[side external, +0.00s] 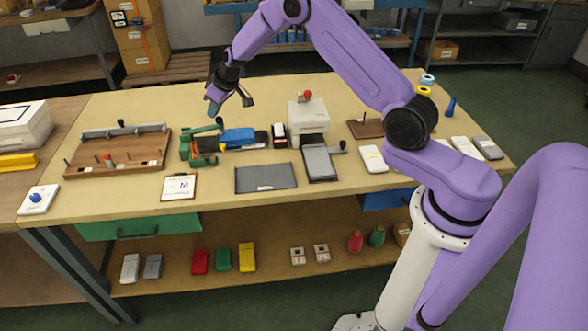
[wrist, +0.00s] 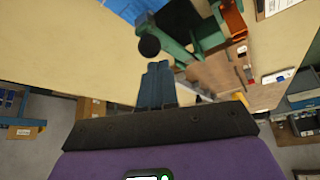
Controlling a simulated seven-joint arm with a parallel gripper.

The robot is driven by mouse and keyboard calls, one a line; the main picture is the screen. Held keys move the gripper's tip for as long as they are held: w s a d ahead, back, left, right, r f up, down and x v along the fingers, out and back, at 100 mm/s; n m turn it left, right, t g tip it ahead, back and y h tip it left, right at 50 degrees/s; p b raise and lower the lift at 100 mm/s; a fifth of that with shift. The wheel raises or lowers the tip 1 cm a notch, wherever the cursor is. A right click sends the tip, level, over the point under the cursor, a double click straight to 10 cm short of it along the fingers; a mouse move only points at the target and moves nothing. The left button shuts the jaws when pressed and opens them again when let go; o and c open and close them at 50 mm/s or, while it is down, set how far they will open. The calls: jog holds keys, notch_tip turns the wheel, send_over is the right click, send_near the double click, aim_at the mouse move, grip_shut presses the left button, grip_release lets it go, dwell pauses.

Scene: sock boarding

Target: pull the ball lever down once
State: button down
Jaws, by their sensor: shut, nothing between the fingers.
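A green machine (side external: 203,146) with an orange part stands on the bench, left of centre; it also shows in the wrist view (wrist: 197,28). A black ball (wrist: 149,48), which looks like the lever's knob, shows in the wrist view just beyond my fingertips, beside the green machine. My gripper (side external: 212,110) has blue fingers and hangs just above the machine's top. The fingers (wrist: 158,66) are together with nothing between them. I cannot tell whether they touch the ball. In the side view the ball and its lever arm are too small to make out clearly.
A blue object (side external: 237,136) lies just right of the machine. A wooden board with pegs (side external: 118,168) is on the left. A white box with a red ball on top (side external: 308,117) stands to the right. A dark flat pad (side external: 265,178) lies in front.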

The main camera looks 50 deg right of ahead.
jog(key=shift+w+a+r, duration=0.35)
jog(key=shift+r, duration=0.4)
jog(key=shift+w+a+r, duration=0.35)
jog(key=shift+w+r, duration=0.05)
jog(key=shift+r, duration=0.35)
jog(key=shift+w+a+r, duration=0.35)
jog(key=shift+r, duration=0.4)
notch_tip(320, 180, up, 7)
send_over(206, 128)
jog(key=w+a, duration=0.2)
jog(key=shift+w+a, duration=0.2)
